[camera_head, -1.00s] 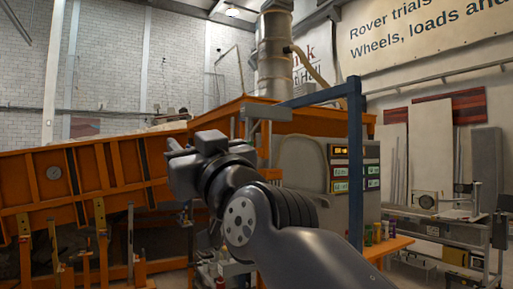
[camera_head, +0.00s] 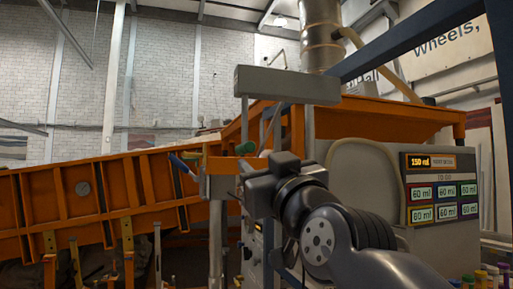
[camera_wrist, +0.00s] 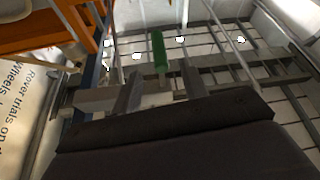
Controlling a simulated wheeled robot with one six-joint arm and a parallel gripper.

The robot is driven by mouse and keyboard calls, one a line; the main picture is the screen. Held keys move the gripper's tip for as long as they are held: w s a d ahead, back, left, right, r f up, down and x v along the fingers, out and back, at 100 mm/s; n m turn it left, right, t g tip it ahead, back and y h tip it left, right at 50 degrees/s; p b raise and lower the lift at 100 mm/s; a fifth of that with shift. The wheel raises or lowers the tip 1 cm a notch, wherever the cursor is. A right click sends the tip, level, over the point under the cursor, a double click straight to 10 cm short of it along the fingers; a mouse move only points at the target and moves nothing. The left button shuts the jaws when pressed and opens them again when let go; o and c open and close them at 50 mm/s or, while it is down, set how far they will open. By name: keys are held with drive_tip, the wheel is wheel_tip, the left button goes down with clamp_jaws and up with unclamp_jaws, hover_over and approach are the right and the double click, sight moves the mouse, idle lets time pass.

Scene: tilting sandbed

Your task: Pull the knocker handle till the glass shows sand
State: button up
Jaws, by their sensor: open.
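A green grip (camera_head: 245,147) shows in the head view, just above and left of my gripper (camera_head: 256,182). In the wrist view a green grip (camera_wrist: 159,53) stands ahead, between the lines of my two spread fingers (camera_wrist: 160,88). My gripper is open, with nothing held, and looks apart from the green grip. A blue grip (camera_head: 183,162) on a slanted lever shows to the left by the orange frame. No label tells which grip is the knocker handle. I cannot make out the glass or any sand in it.
The orange ribbed bed (camera_head: 95,195) fills the left. A grey box beam (camera_head: 287,85) hangs above my arm, and a blue beam (camera_head: 420,40) crosses at upper right. A panel (camera_head: 442,188) at right reads 150 ml and several 60 ml. Small coloured bottles (camera_head: 480,277) stand lower right.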

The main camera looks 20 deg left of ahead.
sight(245, 149)
drive_tip(key=p+x, duration=0.4)
drive_tip(key=x, duration=0.5)
drive_tip(key=shift+w+a+r, duration=0.1)
drive_tip(key=shift+w+r, duration=0.05)
drive_tip(key=shift+w, duration=0.15)
drive_tip(key=shift+c, duration=0.2)
clamp_jaws()
